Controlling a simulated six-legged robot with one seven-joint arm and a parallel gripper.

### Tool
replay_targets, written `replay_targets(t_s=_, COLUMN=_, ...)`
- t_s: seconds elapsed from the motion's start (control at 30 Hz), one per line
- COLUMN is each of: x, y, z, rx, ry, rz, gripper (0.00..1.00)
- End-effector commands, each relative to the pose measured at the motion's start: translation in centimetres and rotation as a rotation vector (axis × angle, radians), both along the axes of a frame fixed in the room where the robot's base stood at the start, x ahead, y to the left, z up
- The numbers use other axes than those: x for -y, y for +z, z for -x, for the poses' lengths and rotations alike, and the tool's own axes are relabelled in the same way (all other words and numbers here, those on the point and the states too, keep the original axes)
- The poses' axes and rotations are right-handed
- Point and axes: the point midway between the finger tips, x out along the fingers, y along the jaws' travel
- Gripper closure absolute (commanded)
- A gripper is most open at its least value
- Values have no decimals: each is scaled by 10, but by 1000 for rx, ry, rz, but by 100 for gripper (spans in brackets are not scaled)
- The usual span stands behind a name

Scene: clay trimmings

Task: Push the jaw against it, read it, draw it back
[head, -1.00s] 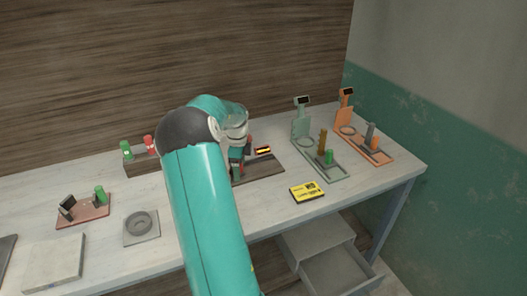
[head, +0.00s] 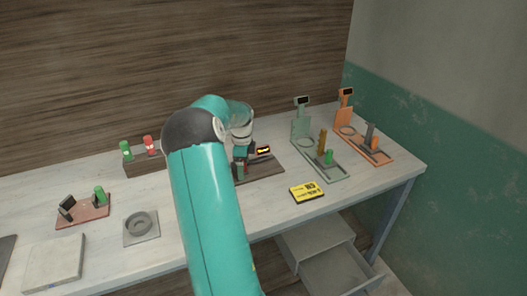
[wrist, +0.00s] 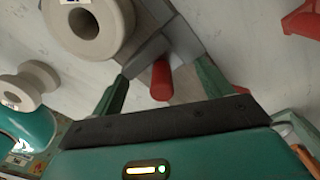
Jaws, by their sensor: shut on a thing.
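In the wrist view, my gripper (wrist: 162,72) has its two teal fingers closed against the sides of a grey jaw (wrist: 150,52). A short red peg (wrist: 161,82) stands out from the jaw between the fingers. A pale round piece with a hole (wrist: 88,28) is beside the jaw at upper left; I cannot tell whether they touch. In the head view, my gripper (head: 240,164) is low over a dark gauge base (head: 266,170). A small lit display (head: 263,150) stands just right of it, its reading too small to make out. My arm hides part of the gauge.
A green stand (head: 303,128) and an orange stand (head: 345,118) are to the right. A yellow-black card (head: 306,191) lies in front. A pink board (head: 82,212) and a grey dish (head: 141,226) are left. An open drawer (head: 340,270) hangs below.

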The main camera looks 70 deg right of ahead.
Motion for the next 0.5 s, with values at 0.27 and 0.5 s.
replay_targets(t_s=0.27, x=4, y=4, z=-6, rx=15, ry=0, rz=18, gripper=43)
replay_targets(t_s=0.5, x=6, y=4, z=-4, rx=14, ry=0, rz=18, gripper=43)
